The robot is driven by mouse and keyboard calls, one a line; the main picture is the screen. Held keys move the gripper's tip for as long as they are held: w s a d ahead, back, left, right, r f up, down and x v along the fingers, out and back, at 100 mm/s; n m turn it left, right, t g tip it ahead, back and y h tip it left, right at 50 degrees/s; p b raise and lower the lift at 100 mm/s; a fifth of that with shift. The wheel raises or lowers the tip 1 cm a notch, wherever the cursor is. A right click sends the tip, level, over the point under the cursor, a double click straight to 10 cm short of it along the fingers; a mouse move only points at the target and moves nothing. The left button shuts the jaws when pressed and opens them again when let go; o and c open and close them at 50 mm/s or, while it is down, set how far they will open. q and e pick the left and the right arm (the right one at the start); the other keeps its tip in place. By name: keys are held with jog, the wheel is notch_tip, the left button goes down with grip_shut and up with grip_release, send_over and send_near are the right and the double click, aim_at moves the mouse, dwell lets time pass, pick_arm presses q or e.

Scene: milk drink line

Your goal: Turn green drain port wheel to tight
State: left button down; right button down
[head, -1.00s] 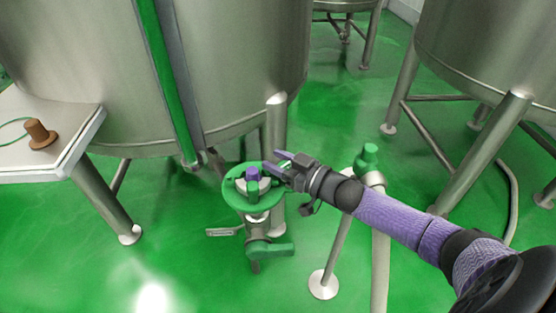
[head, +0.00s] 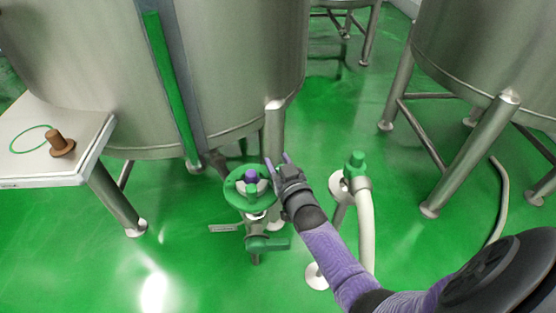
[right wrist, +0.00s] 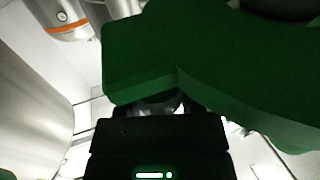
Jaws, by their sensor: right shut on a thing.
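The green wheel (head: 233,193) sits on top of the steel drain port, with a purple knob at its centre. It lies in front of the big tank's leg, near the middle of the head view. My right gripper (head: 276,163) is at the wheel's right rim, shut on it, its fingers pointing away from me. In the right wrist view the wheel (right wrist: 215,75) looms large and dark green just beyond the black gripper body, and hides the fingertips. My left gripper is not in view.
A green-handled valve (head: 266,243) hangs below the wheel. To the right stands a green-capped pipe fitting (head: 355,165) with a pale hose. A white table (head: 85,160) with a brown stopper (head: 60,143) is at left. Steel tanks stand behind and right.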

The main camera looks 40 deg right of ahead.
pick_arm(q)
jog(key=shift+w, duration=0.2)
pick_arm(e)
jog(key=shift+m+h, duration=0.3)
jog(key=shift+h, duration=0.1)
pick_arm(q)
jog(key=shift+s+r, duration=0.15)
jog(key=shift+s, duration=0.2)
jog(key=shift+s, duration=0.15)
pick_arm(e)
jog(key=c, duration=0.5)
grip_release()
jog(key=shift+s+p, duration=0.25)
jog(key=shift+p, duration=0.05)
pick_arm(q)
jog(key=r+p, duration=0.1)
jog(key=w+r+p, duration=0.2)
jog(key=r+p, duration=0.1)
pick_arm(e)
jog(key=v, duration=0.9)
jog(key=shift+s+a, duration=0.15)
jog(key=shift+s, duration=0.1)
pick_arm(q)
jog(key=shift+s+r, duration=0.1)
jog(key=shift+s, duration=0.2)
